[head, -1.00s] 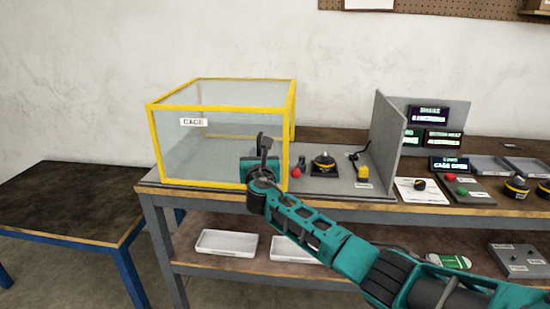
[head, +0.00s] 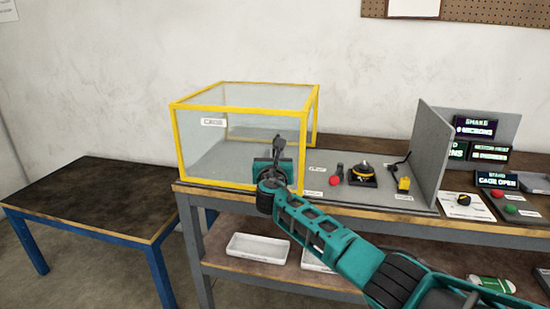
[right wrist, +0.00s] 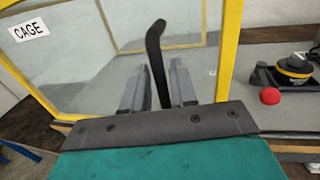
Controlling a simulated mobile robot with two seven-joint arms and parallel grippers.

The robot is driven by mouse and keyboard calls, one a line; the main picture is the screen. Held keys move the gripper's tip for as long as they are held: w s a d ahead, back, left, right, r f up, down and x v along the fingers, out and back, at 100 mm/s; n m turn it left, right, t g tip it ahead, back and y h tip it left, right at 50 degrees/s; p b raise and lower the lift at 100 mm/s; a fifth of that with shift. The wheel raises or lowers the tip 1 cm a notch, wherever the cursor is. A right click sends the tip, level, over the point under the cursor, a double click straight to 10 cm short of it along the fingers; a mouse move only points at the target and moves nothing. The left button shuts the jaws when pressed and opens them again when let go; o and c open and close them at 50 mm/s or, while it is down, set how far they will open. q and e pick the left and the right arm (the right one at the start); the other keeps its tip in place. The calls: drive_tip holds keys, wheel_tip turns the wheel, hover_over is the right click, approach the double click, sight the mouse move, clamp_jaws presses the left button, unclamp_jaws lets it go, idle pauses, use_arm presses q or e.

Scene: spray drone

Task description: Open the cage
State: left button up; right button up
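The cage (head: 240,108) is a clear box with a yellow frame, standing at the left end of the workbench. Its CAGE label (head: 213,122) also shows in the right wrist view (right wrist: 28,29). My right gripper (head: 276,150) is at the lower right of the cage's front face. My left gripper is not in view.
Right of the cage are a red knob (head: 335,181), a black-and-yellow device (head: 363,174) and a grey partition (head: 430,150). A small display (head: 497,181) reads CAGE OPEN. A dark table with blue legs (head: 85,195) stands at left. White trays (head: 258,247) lie on the lower shelf.

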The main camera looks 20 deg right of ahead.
drive_tip(key=shift+o, duration=0.3)
drive_tip(key=shift+s, duration=0.1)
drive_tip(key=p+v, duration=0.3)
drive_tip(key=v, duration=0.9)
drive_tip(key=shift+s, duration=0.35)
drive_tip(key=shift+a, duration=0.15)
